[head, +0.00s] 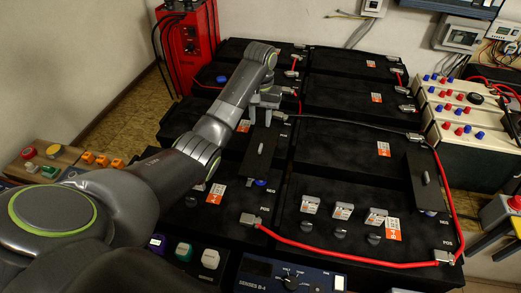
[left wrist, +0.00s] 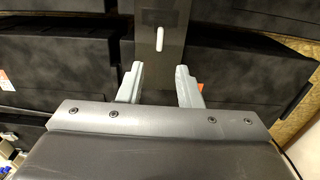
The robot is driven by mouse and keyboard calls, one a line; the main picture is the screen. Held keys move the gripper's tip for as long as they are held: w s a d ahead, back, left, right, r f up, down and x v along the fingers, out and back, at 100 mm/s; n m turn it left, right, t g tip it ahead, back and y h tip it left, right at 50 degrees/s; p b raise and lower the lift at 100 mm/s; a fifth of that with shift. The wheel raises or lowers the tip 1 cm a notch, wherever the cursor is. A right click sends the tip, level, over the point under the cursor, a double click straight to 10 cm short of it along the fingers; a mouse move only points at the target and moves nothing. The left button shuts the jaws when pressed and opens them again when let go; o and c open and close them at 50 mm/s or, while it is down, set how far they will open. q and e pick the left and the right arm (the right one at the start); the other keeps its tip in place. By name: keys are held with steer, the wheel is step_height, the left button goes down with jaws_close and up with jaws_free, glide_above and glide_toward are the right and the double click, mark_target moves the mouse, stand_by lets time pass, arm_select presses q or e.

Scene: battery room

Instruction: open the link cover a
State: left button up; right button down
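A narrow black cover plate (head: 256,163) with a small pale upright handle (head: 261,148) lies across the batteries in the middle. A similar black cover (head: 421,165) with a pale handle lies on the right. No label shows which is cover a. My left gripper (head: 265,101) is over the far end of the middle cover. In the left wrist view my left gripper (left wrist: 159,85) has its two fingers apart with nothing held between them. The cover strip (left wrist: 172,62) and its handle (left wrist: 159,38) show beyond the fingers. My right gripper is not in view.
Black batteries (head: 337,150) fill the middle, joined by red cables (head: 340,258) and black cables. Several grey-topped knobs (head: 342,210) stand at the front. A red charger (head: 186,50) stands at the back left, and a button panel (head: 468,105) stands at the right.

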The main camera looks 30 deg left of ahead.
mark_target(260, 147)
arm_select(q)
step_height(260, 147, down, 11)
steer(key=shift+f, duration=0.1)
stand_by(0.3)
jaws_close()
